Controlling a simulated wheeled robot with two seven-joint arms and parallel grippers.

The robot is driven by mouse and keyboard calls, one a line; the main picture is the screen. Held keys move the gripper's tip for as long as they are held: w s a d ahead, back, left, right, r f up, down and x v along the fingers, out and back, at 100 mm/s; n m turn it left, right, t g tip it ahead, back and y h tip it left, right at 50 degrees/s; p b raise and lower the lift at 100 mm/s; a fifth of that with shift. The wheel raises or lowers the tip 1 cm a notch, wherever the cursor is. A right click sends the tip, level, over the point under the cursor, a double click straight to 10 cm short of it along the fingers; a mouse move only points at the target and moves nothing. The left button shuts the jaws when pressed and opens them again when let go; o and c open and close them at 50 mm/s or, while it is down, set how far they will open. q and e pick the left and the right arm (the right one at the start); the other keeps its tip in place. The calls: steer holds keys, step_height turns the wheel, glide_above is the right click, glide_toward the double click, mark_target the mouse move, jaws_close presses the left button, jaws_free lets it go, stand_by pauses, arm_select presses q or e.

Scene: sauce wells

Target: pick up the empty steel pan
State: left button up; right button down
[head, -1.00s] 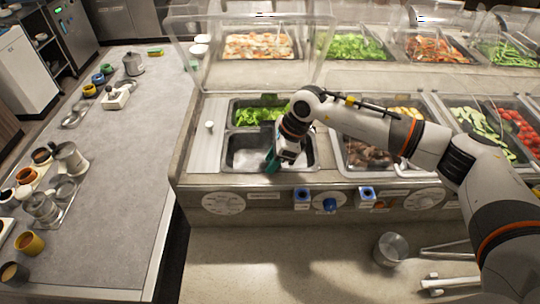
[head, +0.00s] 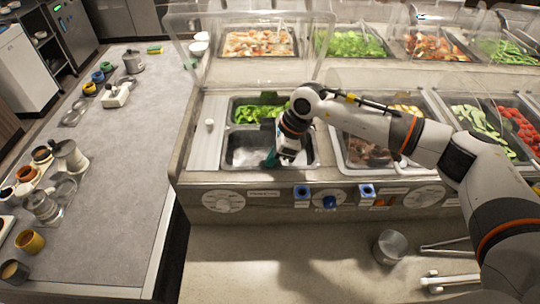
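The empty steel pan (head: 243,151) sits in the front well at the left end of the counter, with a bare grey interior. My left gripper is not in view.
A pan of green leaves (head: 258,110) sits directly behind the empty pan. A clear guard (head: 245,60) stands above and behind. A steel pot (head: 390,247) stands on the lower shelf. The grey table (head: 120,170) at left has free room.

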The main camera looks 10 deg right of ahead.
steer(key=shift+r, duration=0.15)
stand_by(0.8)
steer(key=shift+w+r+b, duration=0.1)
steer(key=shift+r+b, duration=0.2)
step_height(320, 180, up, 9)
steer(key=b, duration=0.3)
steer(key=shift+r, duration=0.15)
